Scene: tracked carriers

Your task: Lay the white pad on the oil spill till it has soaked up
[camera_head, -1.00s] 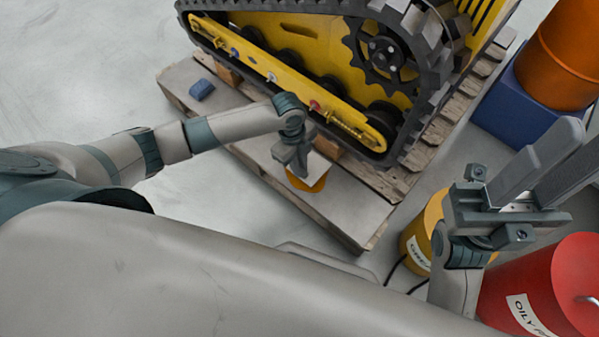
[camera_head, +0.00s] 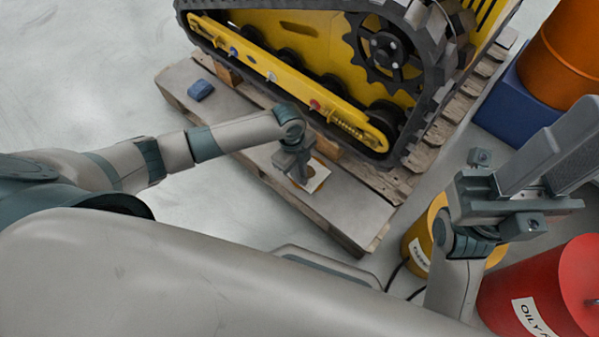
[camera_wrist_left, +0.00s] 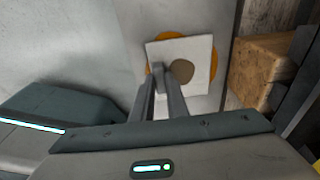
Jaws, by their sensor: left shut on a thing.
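The white pad (camera_wrist_left: 203,90) lies over the orange-brown oil spill (camera_wrist_left: 172,37), whose edges show around it in the left wrist view. A round brown stain marks the pad's middle. In the head view the pad (camera_head: 320,179) shows beside my left gripper (camera_head: 299,178), on the grey board at the pallet's near side. My left gripper (camera_wrist_left: 165,72) is shut on the pad at its near left part; its fingers hide some of it. My right gripper (camera_head: 572,130) is raised at the right, its fingers apart and empty.
A yellow tracked carrier (camera_head: 300,42) stands on the wooden pallet just behind the spill. A blue block (camera_head: 201,90) lies on the board to the left. A yellow can (camera_head: 416,240), a red drum (camera_head: 560,285) and a blue box (camera_head: 507,112) with an orange drum (camera_head: 565,55) stand right.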

